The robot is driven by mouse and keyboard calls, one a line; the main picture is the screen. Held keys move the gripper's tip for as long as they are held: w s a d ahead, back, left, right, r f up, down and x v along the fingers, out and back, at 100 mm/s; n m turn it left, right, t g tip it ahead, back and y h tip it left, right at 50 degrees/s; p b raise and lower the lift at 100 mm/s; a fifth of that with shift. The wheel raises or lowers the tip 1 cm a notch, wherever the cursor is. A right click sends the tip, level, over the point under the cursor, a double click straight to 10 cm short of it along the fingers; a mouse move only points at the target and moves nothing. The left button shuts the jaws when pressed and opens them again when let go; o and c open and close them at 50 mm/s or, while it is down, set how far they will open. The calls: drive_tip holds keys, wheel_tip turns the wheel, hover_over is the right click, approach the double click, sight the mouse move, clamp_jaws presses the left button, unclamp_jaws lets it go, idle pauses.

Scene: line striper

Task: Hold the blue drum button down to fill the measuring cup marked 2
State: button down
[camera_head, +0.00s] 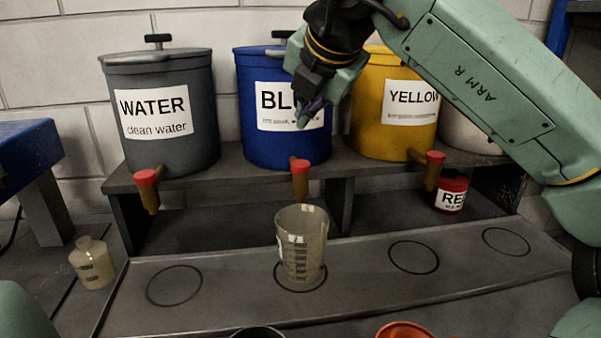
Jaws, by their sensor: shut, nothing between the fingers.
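The blue drum (252,124) stands on the shelf between the grey and yellow drums, its label partly hidden by my gripper. Its red button (300,164) sits on top of a brown spout at the drum's lower front. The clear measuring cup (302,245) stands upright on a marked circle below that spout; a small white tag shows on it, and the "2" is hard to read. I cannot tell how much is in it. My gripper (311,112) is shut and empty, in front of the blue drum's label, above the button and apart from it.
A grey WATER drum (165,150) stands left, a yellow drum (376,135) right, each with a red-topped spout. A small RED pot (450,193) sits under the shelf. A small bottle (92,264) stands at left. Empty circles lie on the lower ledge (220,310).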

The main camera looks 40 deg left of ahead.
sight(306, 163)
drive_tip(key=shift+f+b, duration=1.45)
drive_tip(key=shift+f, duration=0.85)
drive_tip(key=shift+f, duration=0.1)
drive_tip(key=shift+f+b, duration=0.3)
drive_tip(key=shift+b, duration=0.2)
drive_tip(key=shift+f+b, duration=0.45)
idle(4.7)
